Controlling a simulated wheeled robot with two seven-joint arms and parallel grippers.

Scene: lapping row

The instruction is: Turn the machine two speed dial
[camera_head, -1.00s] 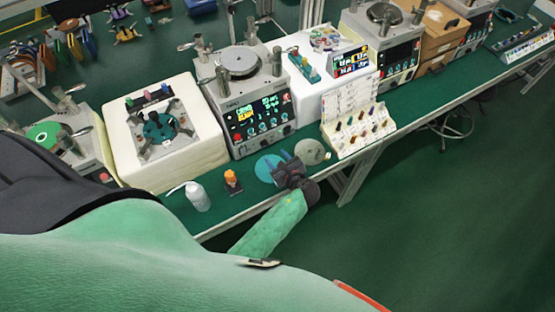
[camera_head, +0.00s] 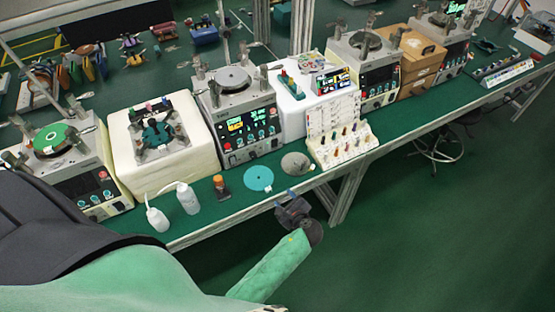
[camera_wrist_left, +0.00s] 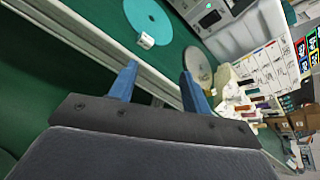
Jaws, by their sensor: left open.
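A grey lapping machine (camera_head: 236,92) stands on the green bench in the middle of the head view. Its front panel has a lit display (camera_head: 250,121) and a row of small dials (camera_head: 256,137). No label I can read says which machine is number two; another machine (camera_head: 88,185) stands at the left and others at the right. My left gripper (camera_head: 286,196) is open and empty at the bench's front edge, below and right of that panel. Its two blue fingers (camera_wrist_left: 158,80) are spread in the left wrist view. My right gripper is not in view.
A teal disc (camera_head: 258,178) and a grey disc (camera_head: 296,163) lie flat beyond my left gripper. White bottles (camera_head: 187,198) and an orange-capped bottle (camera_head: 220,186) stand left of them. A white rack (camera_head: 345,150) with small coloured parts is at the right. Floor before the bench is open.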

